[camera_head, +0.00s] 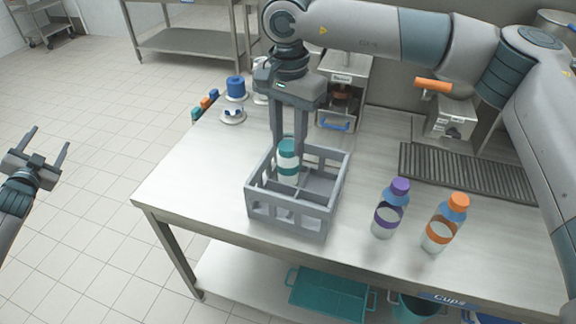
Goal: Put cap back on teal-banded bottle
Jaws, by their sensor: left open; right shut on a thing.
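The teal-banded bottle (288,164) stands upright in a compartment of the grey crate (318,222), its lower part hidden by the crate. A teal cap (288,146) shows at its top; I cannot tell whether it is seated or just above it. My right gripper (289,146) points straight down from above, its fingers on both sides of the teal cap, shut on it. My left gripper (45,150) is open and empty, out over the floor left of the table.
A purple-banded bottle (388,216) and an orange-banded bottle (440,232), both capped, stand right of the crate. A blue roll-like item (236,86) and a small white-based piece (233,116) stand at the back left. The table's (190,180) left part is clear.

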